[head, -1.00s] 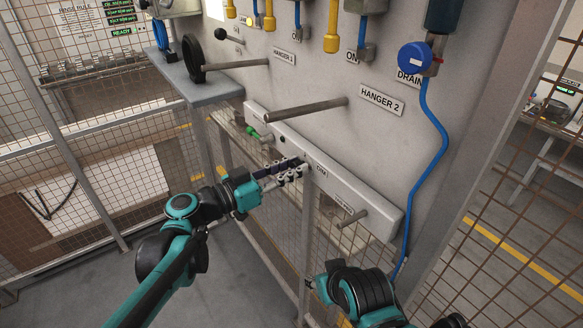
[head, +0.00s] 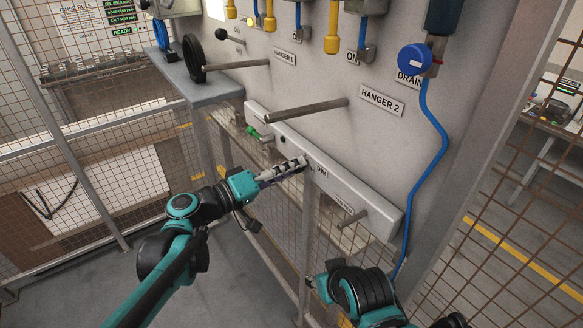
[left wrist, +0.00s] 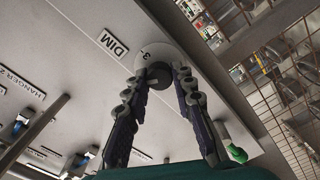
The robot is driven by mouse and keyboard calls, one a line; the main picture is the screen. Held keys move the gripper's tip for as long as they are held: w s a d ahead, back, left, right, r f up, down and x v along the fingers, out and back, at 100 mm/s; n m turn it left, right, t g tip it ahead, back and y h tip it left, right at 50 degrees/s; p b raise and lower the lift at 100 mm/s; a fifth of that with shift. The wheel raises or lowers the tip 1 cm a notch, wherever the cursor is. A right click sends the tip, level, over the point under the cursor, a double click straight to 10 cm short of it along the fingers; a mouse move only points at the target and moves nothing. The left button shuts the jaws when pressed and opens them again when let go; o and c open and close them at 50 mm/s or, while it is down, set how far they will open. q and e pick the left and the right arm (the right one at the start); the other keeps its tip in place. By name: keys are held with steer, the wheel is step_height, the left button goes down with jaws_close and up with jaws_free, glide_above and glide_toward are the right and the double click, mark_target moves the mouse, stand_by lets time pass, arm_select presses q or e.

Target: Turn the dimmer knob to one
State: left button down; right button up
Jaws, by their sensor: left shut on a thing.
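The dimmer knob (left wrist: 158,72) sits on a pale round dial on the panel's lower strip, beside the DIM label (left wrist: 113,44). The digit 3 shows on the dial near the fingertips. My left gripper (left wrist: 160,76) has one finger on each side of the knob and is shut on it. In the head view, my left gripper (head: 303,162) reaches the strip just left of the DIM label (head: 322,171) and hides the knob. The knob's pointer is too small to make out. My right arm shows at the bottom of the head view, but its gripper is out of sight.
Two hanger rods (head: 305,111) stick out of the panel above the strip. A shorter peg (head: 352,218) juts from the strip on the right, and a green part (head: 254,133) is at its left. A blue hose (head: 437,130) hangs at right. Mesh fencing (head: 85,165) stands left.

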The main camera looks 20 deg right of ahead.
arm_select(q)
steer(key=n, duration=2.4)
steer(key=shift+s+f, duration=0.15)
steer(key=shift+f, duration=0.1)
stand_by(0.3)
steer(key=c, duration=1.3)
jaws_free()
steer(key=shift+o, duration=0.2)
steer(key=v, duration=1.2)
